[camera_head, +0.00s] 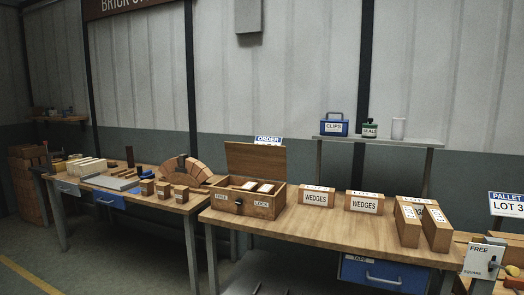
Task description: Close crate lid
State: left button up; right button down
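A wooden crate (239,204) stands on the near workbench, at its left end. Its hinged lid (256,160) is open and stands about upright along the back edge. The crate's front carries a dark latch or keyhole and small labels, one reading LOCK. Several pale-topped blocks (257,187) lie inside, partly hidden by the front wall. Neither of my grippers can be made out in the head view.
A raised shelf (380,139) holds a blue CLIPS case (334,124). A left bench (128,187) carries a brick arch (187,166). The workbench front is clear.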

aim_at(266, 162)
jog(key=i+l+u, duration=0.35)
jog(key=i+l, duration=0.85)
jog(key=i, duration=0.15)
